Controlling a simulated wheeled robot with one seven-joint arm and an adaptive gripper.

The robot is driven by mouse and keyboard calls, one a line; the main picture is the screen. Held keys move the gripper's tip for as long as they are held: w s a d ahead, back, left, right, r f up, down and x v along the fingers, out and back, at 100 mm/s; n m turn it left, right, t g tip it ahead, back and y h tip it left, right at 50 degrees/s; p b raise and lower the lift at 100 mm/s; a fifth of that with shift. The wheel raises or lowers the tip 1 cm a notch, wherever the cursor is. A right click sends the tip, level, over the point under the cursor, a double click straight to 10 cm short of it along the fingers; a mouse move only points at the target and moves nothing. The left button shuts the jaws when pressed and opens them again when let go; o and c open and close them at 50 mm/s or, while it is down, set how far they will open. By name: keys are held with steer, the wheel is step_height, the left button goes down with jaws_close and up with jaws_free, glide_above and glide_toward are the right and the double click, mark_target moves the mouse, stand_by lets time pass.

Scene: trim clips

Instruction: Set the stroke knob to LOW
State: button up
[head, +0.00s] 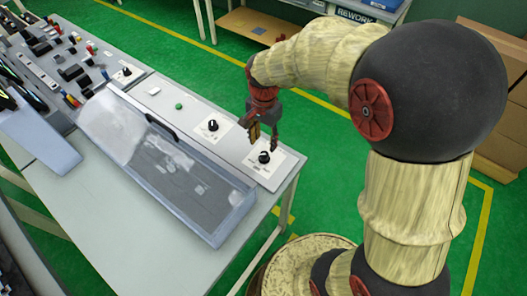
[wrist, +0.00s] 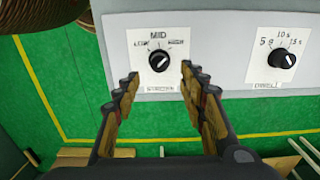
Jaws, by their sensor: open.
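The stroke knob (wrist: 159,59) is a black round knob on a white plate, with LOW at its left, MID above and HIGH at its right. Its pale mark appears to slant toward the upper right, on the HIGH side. It also shows in the head view (head: 264,157) at the near right end of the grey panel. My gripper (wrist: 159,77) is open, with its fingertips apart on either side of the knob's plate in the picture. In the head view my gripper (head: 264,141) hangs just above the knob. I see no contact with it.
A second black knob, marked DWELL (wrist: 283,58), sits to the right on its own plate; it shows in the head view too (head: 212,125). A green button (head: 179,106) is farther along. A clear-lidded box (head: 165,165) lies beside the knobs. Green floor lies beyond the panel edge.

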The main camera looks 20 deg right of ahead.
mark_target(264, 155)
step_height(264, 155, down, 8)
steer(key=shift+r+b, duration=0.1)
steer(key=shift+b, duration=1)
steer(key=c, duration=0.3)
steer(key=c, duration=0.8)
